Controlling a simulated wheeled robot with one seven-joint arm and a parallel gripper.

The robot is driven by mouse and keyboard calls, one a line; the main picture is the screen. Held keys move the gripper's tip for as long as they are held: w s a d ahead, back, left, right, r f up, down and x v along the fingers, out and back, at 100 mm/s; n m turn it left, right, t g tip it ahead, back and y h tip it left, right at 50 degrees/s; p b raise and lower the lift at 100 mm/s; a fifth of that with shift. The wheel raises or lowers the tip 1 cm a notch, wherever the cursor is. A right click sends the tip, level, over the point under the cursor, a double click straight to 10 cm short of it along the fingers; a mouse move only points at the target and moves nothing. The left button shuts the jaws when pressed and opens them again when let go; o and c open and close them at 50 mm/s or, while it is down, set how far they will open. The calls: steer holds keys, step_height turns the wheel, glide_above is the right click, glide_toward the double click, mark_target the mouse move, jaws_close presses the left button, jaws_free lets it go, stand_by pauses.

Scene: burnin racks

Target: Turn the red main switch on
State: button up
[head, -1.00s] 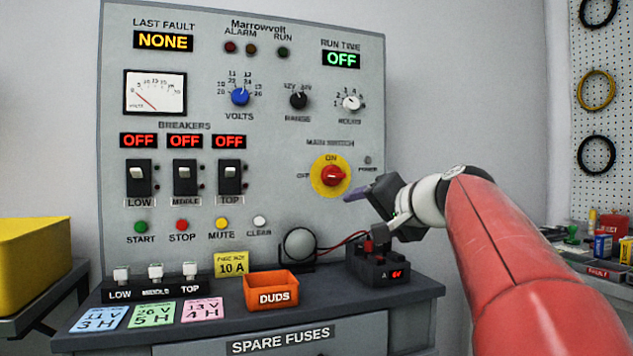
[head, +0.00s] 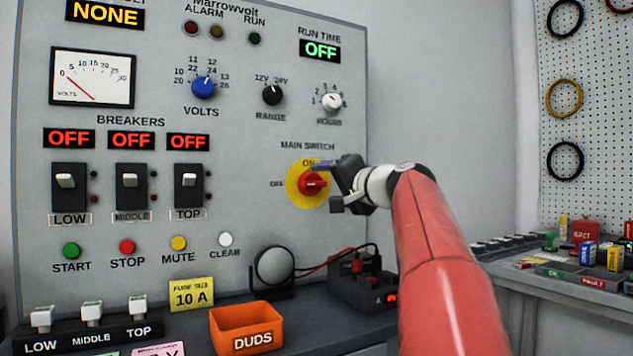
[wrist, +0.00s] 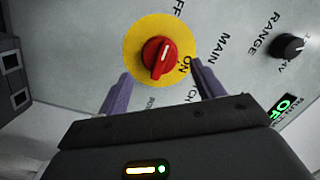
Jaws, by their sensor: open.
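The red main switch (head: 312,184) is a knob on a round yellow plate on the grey panel. Its grip lies roughly level, along the line of the OFF label at its left; ON is above it. My gripper (head: 327,185) is open, just in front of the switch's right side, with a finger above and one below. In the wrist view the red knob (wrist: 157,59) shows ahead, between and beyond the purple fingertips (wrist: 160,77).
The panel has breakers (head: 131,188), a blue volts dial (head: 204,87) and a run time display (head: 320,49) reading OFF. An orange duds bin (head: 246,329) and a dark box (head: 362,285) with red leads stand below. A side bench (head: 560,290) is at right.

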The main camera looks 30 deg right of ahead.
mark_target(319, 184)
steer(key=shift+w+a+p, duration=0.2)
steer(key=shift+w, duration=0.8)
steer(key=shift+w+a+p, duration=0.2)
steer(key=shift+w, duration=0.75)
steer(key=c, duration=1)
